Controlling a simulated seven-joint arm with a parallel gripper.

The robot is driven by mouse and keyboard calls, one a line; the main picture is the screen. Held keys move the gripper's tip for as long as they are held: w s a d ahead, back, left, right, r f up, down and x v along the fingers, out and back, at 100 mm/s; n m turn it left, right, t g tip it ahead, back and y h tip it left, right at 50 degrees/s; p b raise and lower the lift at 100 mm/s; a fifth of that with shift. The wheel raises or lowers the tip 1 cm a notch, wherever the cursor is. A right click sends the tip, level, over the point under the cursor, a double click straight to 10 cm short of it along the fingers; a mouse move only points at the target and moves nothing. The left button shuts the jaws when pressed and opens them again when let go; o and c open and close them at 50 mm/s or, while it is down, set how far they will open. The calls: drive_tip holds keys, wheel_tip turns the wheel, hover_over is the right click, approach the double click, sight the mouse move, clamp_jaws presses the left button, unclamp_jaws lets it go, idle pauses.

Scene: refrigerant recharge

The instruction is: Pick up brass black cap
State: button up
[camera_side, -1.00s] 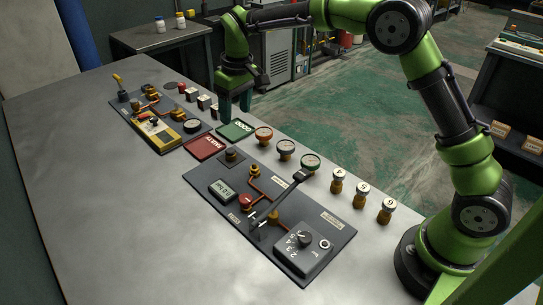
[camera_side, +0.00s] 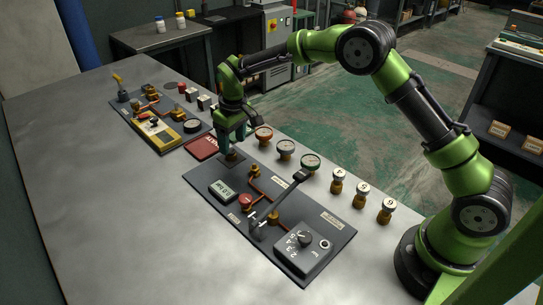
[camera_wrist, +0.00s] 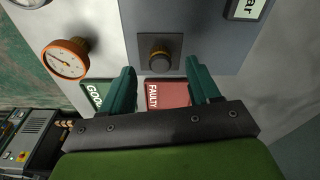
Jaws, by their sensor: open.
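The black cap with a brass ring (camera_wrist: 159,52) sits upright on a dark square plate at the panel's edge. In the side view the cap (camera_side: 232,157) is just under my gripper, its top partly hidden by the fingers. My gripper (camera_side: 231,143) is open and empty, pointing down above that corner of the panel. In the wrist view its two teal fingers (camera_wrist: 160,68) are spread, one on each side of the cap's line, with the cap ahead between them. No contact shows.
The red FAULTY pad (camera_wrist: 167,94) and green GOOD pad (camera_wrist: 93,95) lie beside the panel. An orange gauge (camera_side: 264,134) stands close on the right, with more gauges and several brass cylinders (camera_side: 363,195) beyond. The grey table (camera_side: 110,230) is clear at left.

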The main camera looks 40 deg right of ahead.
sight(231, 150)
drive_tip(key=f, duration=0.2)
drive_tip(key=w+f, duration=0.1)
drive_tip(key=f, duration=0.1)
drive_tip(key=shift+a+f, duration=0.1)
drive_tip(key=shift+c, duration=0.3)
drive_tip(key=c, duration=1)
drive_tip(key=shift+c, duration=0.2)
drive_tip(key=shift+r, duration=0.2)
